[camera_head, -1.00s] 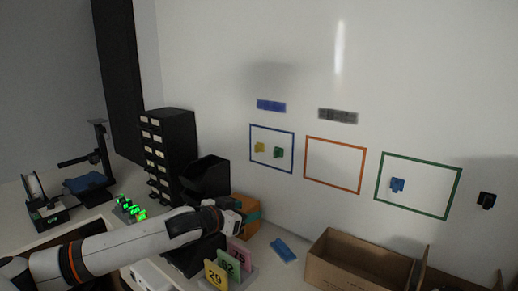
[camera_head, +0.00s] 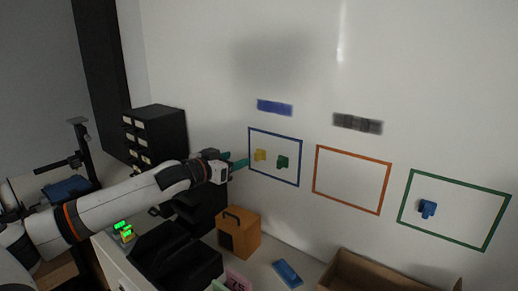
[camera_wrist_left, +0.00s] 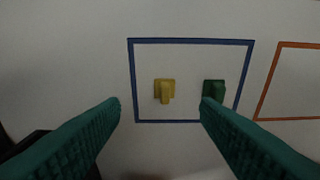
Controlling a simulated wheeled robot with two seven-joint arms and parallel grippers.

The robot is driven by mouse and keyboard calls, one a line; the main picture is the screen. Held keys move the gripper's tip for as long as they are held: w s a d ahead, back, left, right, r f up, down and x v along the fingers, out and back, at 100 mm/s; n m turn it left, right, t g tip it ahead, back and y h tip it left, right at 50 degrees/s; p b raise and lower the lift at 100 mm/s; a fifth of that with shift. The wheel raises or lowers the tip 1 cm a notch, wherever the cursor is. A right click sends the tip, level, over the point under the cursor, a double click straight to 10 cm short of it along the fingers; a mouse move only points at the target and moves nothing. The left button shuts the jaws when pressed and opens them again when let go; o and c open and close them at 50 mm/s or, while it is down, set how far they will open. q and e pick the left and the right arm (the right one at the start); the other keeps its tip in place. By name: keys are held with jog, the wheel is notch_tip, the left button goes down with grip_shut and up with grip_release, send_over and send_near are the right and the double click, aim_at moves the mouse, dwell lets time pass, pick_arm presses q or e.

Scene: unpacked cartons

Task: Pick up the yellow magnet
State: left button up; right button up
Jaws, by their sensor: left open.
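The yellow magnet (camera_head: 260,155) is on the white wall inside the blue frame (camera_head: 274,131), beside a green magnet (camera_head: 283,162). In the left wrist view the yellow magnet (camera_wrist_left: 165,91) lies between my two teal fingers, farther ahead of them. The green magnet (camera_wrist_left: 213,89) is to its right, partly behind the right fingertip. My left gripper (camera_head: 240,164) is open and empty, just left of the blue frame in the head view; it also shows in the left wrist view (camera_wrist_left: 160,106). My right gripper is not in view.
An orange frame (camera_head: 316,178) is empty. A green frame (camera_head: 441,239) holds a blue magnet (camera_head: 427,209). Below are black drawers (camera_head: 165,125), an orange box (camera_head: 238,234), a blue item (camera_head: 287,273) and an open carton (camera_head: 345,264). The wall around the magnets is clear.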

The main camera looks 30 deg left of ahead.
aim_at(256, 154)
pick_arm(q)
jog(key=w+p, duration=0.1)
jog(key=w, duration=0.1)
jog(key=w+p, duration=0.1)
jog(key=w, duration=0.1)
jog(key=w+d+p, duration=0.1)
jog(key=w, duration=0.1)
jog(key=shift+f, duration=0.25)
jog(key=w, duration=0.1)
jog(key=w+p, duration=0.2)
jog(key=shift+w+d+f, duration=0.15)
jog(key=shift+d+f, duration=0.1)
jog(key=shift+f, duration=0.15)
jog(key=shift+w+f, duration=0.15)
jog(key=shift+w, duration=0.05)
jog(key=shift+s, duration=0.1)
jog(key=shift+c, duration=0.6)
jog(key=c, duration=0.9)
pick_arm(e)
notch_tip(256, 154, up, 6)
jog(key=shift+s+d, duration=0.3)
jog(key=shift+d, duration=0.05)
